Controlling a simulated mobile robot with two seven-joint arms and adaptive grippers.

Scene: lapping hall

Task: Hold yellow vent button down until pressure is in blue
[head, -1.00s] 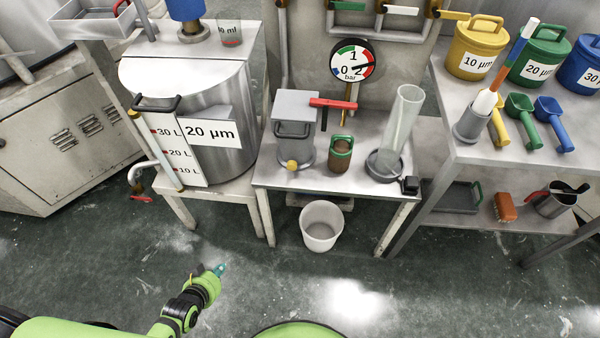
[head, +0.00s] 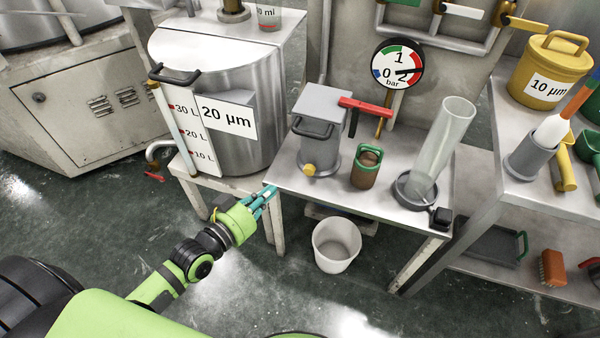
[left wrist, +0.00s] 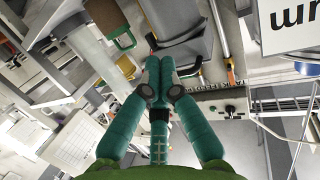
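The yellow vent button (head: 309,169) is low on the front of a grey box with a dark handle (head: 322,125), on the metal table. The round pressure gauge (head: 397,68) is on the panel behind, with blue near 0, green towards 1 and red towards 2. Its dark needle points right, towards the red end by the 2. My left gripper (head: 268,193) is at the table's front left corner, left of and below the button, not touching it. Its teal fingers (left wrist: 160,66) are together, with nothing seen between them. My right gripper is not in view.
A red lever (head: 364,105) is beside the box. The 20 µm drum (head: 255,90) is at left. A white bucket (head: 336,246) is on the floor below.

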